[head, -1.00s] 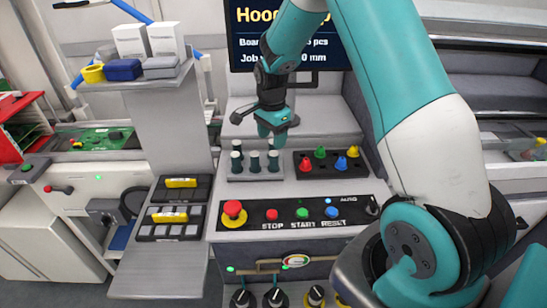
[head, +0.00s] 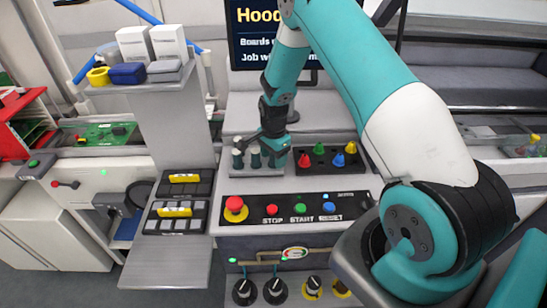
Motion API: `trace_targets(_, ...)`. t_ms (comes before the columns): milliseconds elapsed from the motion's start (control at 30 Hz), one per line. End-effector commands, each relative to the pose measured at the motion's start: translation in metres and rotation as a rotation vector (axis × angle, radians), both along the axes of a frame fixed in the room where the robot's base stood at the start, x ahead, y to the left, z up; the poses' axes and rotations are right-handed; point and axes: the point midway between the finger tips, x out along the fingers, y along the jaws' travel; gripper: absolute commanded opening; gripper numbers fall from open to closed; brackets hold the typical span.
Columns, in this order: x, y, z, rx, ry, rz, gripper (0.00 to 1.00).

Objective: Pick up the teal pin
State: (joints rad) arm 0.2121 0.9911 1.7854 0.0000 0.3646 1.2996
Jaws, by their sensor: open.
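Several dark teal pins with pale tops stand upright in a light grey block on the machine's ledge; one teal pin (head: 237,161) is at the block's front left and another (head: 255,160) is beside it. The grey block (head: 250,171) shows along its front edge. My gripper (head: 277,160) points down over the right part of this block and is open. It covers the right-hand pins, so I cannot tell whether its fingers surround or touch one.
A black block (head: 315,170) with red, green, blue and yellow pins stands just right of my gripper. In front lies a black control panel (head: 285,223) with a red emergency button (head: 235,205). A shelf (head: 150,82) with white boxes stands at the left.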

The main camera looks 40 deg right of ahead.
Motion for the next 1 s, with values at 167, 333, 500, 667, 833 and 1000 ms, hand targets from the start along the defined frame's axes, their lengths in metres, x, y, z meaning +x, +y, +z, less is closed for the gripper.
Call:
trace_targets(167,0.0,0.0,0.0,0.0,0.0,0.0,0.23)
trace_targets(333,0.0,0.0,0.0,0.0,0.0,0.0,0.04)
trace_targets(500,0.0,0.0,0.001,0.0,0.0,0.0,0.04)
trace_targets(667,0.001,0.0,0.007,0.0,-0.002,0.0,0.04)
trace_targets(833,0.001,0.0,0.028,-0.001,-0.003,0.0,0.04)
trace_targets(1000,0.001,0.0,0.07,-0.002,-0.007,0.0,0.04)
